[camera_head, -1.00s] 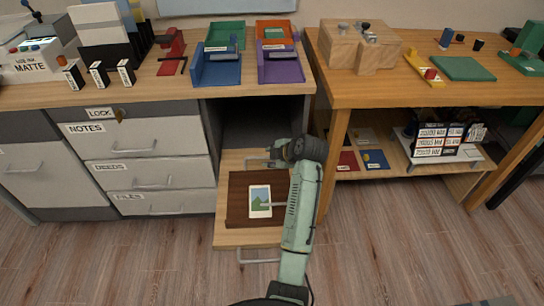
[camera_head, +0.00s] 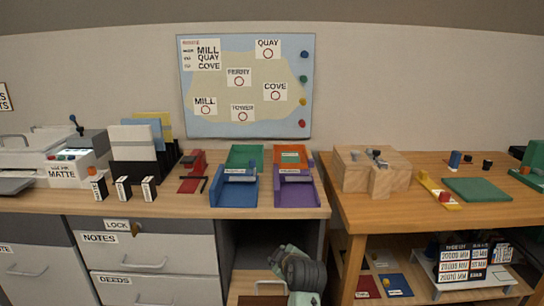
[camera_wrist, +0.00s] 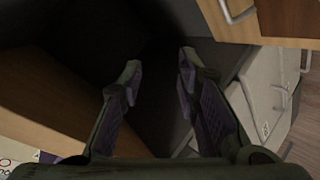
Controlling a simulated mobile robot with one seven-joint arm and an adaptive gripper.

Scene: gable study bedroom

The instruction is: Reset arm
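My arm (camera_head: 300,272) shows at the bottom centre of the head view, in front of the open dark bay under the desk. My gripper (camera_wrist: 160,75) shows in the wrist view with its two fingers apart and nothing between them. It is open over a dark space beside wooden panels. The fingers are hidden in the head view.
A wooden drawer with a metal handle (camera_wrist: 238,14) is at the wrist view's upper right. White cabinet drawers (camera_head: 130,257) stand left of the bay. Coloured trays (camera_head: 237,190) sit on the desk, and a map board (camera_head: 247,85) hangs behind. A wooden table (camera_head: 425,205) stands right.

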